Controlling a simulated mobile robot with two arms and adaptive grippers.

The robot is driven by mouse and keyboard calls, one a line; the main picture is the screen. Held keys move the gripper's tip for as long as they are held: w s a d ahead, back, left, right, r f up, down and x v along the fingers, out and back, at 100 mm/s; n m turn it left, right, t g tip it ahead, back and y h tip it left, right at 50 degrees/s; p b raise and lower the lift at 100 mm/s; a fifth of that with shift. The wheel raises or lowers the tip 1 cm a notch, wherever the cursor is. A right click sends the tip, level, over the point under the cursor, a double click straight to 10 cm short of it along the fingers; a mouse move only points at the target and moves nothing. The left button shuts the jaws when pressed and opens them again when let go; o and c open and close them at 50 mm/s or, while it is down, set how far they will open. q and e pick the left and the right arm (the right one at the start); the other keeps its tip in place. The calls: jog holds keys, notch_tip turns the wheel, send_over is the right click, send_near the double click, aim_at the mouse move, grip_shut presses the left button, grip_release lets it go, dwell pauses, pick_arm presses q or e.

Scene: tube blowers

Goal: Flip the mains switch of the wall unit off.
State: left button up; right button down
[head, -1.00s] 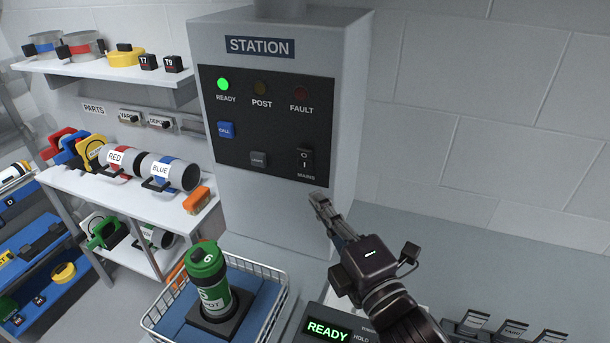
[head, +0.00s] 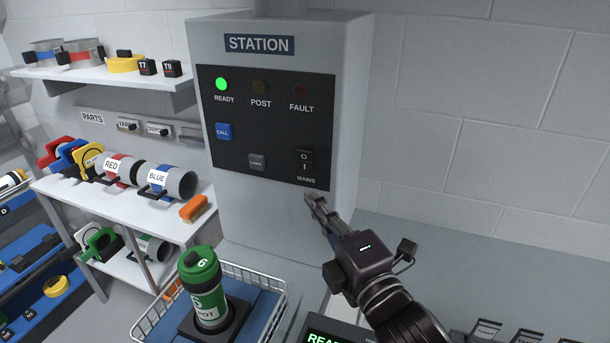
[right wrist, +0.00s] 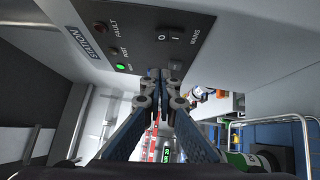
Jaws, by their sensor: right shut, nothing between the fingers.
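The wall unit (head: 350,110) is a grey box marked STATION with a dark front panel. Its mains switch (head: 305,160) is a black rocker marked O and I at the panel's lower right, above the word MAINS. The green READY lamp (head: 221,84) is lit; POST and FAULT are dark. My right gripper (head: 310,197) is shut and empty, its tips just below the MAINS label and apart from the switch as far as I can tell. In the right wrist view the shut fingertips (right wrist: 166,72) point towards the panel, with the switch (right wrist: 170,38) beyond them. My left gripper is not in view.
A blue CALL button (head: 223,131) and a grey button (head: 257,162) share the panel. A wire basket (head: 262,318) with a green canister (head: 203,285) stands below. Shelves with tubes (head: 180,182) are at left. The wall at right is clear.

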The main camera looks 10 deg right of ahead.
jog(key=p, duration=0.3)
send_near(299, 155)
jog(key=w+a, duration=0.3)
jog(key=a, duration=0.1)
jog(key=shift+w+d+r+p, duration=0.15)
jog(key=shift+w+d+p, duration=0.25)
jog(key=shift+w+d, duration=1)
jog(key=shift+w+a, duration=0.1)
jog(key=shift+a, duration=0.1)
jog(key=shift+w+d+r+p, duration=0.25)
jog(key=shift+w+r+p, duration=0.1)
jog(key=shift+p, duration=0.3)
jog(key=shift+s+f+b, duration=0.15)
jog(key=shift+f+b, duration=0.05)
jog(key=shift+b, duration=0.1)
jog(key=shift+a, duration=0.1)
